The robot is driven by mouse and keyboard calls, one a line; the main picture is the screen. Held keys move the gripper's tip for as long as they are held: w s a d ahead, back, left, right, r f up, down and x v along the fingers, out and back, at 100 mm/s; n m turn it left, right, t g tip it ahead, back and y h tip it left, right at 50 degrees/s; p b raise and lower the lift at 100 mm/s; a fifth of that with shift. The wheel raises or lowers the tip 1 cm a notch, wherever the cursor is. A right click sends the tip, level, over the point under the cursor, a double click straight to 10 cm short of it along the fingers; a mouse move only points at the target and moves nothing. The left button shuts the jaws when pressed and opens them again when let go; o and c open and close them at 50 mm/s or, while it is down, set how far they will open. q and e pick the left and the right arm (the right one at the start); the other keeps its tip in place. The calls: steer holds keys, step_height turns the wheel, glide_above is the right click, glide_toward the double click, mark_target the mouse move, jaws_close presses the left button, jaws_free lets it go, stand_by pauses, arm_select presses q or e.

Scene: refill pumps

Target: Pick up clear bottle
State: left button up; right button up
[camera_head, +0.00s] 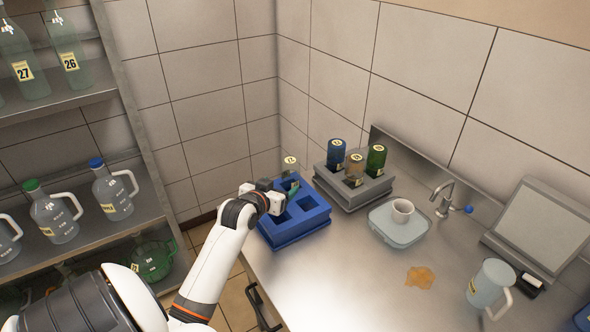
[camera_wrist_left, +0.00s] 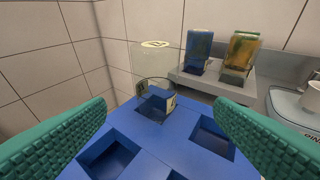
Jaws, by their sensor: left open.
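The clear bottle (camera_wrist_left: 154,66) stands upright in a far compartment of the blue crate (camera_wrist_left: 143,138), with a pale label on its top. In the head view only its upper part (camera_head: 290,162) shows behind my left gripper (camera_head: 286,189). In the left wrist view the open gripper (camera_wrist_left: 161,104) has one teal ridged finger at each side, with the bottle between them and farther ahead. No contact with the bottle shows. The bottle's bottom is hidden in the crate. My right gripper is not in view.
The blue crate (camera_head: 301,228) has other empty compartments. A grey crate (camera_head: 352,192) beside it holds blue, amber and green bottles. A tray with a white cup (camera_head: 402,210), a tap (camera_head: 442,200), an orange spill (camera_head: 420,277) and a pitcher (camera_head: 489,284) are on the counter. Shelves stand left.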

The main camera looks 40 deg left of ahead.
mark_target(287, 179)
arm_select(q)
steer(key=x, duration=0.3)
steer(key=shift+w+p, duration=0.2)
steer(key=shift+p, duration=0.15)
steer(key=shift+x, duration=1.25)
steer(key=shift+w+a+f+p, duration=0.1)
steer(key=shift+w+a+p, duration=0.2)
steer(key=shift+p, duration=0.15)
steer(key=x, duration=0.3)
steer(key=shift+a+f, duration=0.1)
steer(key=shift+f, duration=0.1)
steer(key=shift+w+a+f, duration=0.1)
steer(key=shift+w+f, duration=0.05)
steer(key=shift+w, duration=0.1)
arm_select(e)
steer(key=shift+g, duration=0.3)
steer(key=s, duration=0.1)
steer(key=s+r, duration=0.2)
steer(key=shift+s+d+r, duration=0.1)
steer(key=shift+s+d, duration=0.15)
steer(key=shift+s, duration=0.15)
arm_select(q)
steer(key=c, duration=1.1)
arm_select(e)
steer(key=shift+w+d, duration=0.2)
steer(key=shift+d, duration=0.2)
